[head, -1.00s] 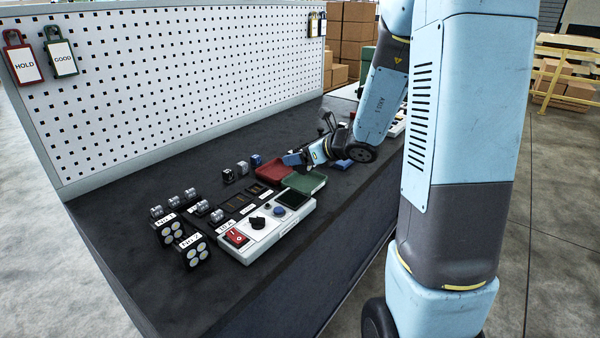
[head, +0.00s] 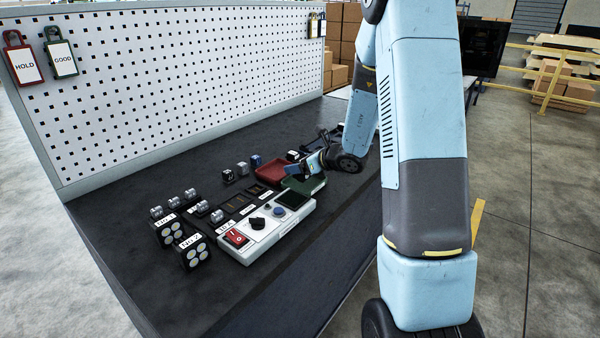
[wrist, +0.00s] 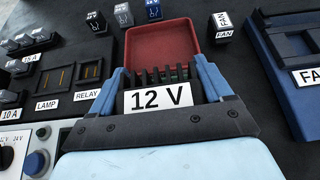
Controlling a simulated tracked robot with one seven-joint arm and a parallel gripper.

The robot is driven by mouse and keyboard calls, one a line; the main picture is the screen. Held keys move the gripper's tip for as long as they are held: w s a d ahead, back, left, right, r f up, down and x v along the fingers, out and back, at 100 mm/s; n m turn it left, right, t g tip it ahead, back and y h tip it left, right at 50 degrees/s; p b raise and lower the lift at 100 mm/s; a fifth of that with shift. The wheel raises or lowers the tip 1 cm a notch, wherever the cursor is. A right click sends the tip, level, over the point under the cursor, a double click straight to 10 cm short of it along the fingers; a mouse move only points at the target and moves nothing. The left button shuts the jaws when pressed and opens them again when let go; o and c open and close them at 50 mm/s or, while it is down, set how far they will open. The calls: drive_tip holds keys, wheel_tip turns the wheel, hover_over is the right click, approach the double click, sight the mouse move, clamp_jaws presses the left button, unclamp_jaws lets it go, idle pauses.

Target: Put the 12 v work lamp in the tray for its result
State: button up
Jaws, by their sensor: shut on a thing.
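My gripper (wrist: 160,84) is shut on the 12 V work lamp (wrist: 160,98). Its white 12 V label and black fins show between the two blue jaws. In the head view my gripper (head: 301,171) is low over the green tray (head: 312,187), and the lamp is hard to make out there. I cannot tell whether the lamp touches that tray. The red tray (head: 268,174) lies just beyond; it also shows, empty, in the wrist view (wrist: 163,42). A red HOLD tag (head: 24,62) and a green GOOD tag (head: 61,56) hang on the pegboard.
A white tester (head: 265,228) with a red switch, a knob and a screen stands in front of the trays. Relay sockets (wrist: 90,72), small blocks (wrist: 123,14) and two round-lens lamps (head: 196,252) are to the left. A blue box (wrist: 285,60) is at right.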

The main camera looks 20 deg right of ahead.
drive_tip(key=shift+f, duration=1.35)
drive_tip(key=shift+f, duration=0.1)
drive_tip(key=o, duration=1.2)
